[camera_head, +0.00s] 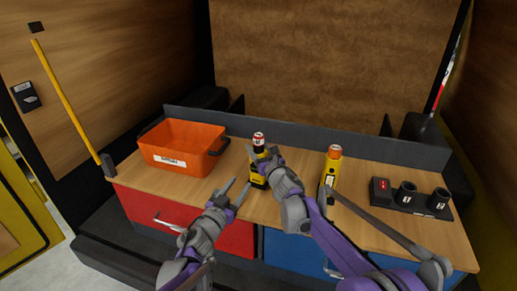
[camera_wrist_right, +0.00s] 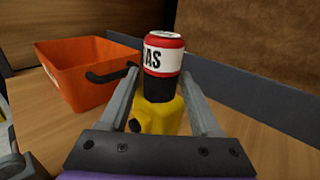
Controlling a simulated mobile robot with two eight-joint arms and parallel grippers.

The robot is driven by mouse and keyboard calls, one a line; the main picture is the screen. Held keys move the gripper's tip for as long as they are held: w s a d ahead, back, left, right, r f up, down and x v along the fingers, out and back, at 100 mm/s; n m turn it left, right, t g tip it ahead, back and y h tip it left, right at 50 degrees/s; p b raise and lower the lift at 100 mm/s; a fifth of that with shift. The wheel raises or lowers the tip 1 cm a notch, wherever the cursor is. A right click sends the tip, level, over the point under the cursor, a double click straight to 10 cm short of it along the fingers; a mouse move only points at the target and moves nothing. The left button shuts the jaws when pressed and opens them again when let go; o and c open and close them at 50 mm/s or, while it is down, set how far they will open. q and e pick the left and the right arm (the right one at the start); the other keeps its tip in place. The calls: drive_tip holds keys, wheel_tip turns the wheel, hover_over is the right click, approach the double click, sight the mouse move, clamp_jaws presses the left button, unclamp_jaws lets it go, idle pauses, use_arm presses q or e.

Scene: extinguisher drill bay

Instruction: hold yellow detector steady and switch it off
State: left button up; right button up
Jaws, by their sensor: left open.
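The yellow detector (camera_head: 257,183) stands upright on the wooden bench, with a black neck and a red-and-white top. In the right wrist view the detector (camera_wrist_right: 162,118) shows "AS" on its top's label. My left gripper (camera_head: 238,187) is open and empty, just left of and below the detector in the head view.
An orange bin (camera_head: 182,146) stands left of the detector. A yellow device with an orange top (camera_head: 331,168) stands to the right. A dark holder (camera_head: 410,200) with two round cups and a red-faced block is farther right. A low grey wall (camera_head: 300,138) runs along the bench's back.

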drive_tip(key=shift+o, duration=0.6)
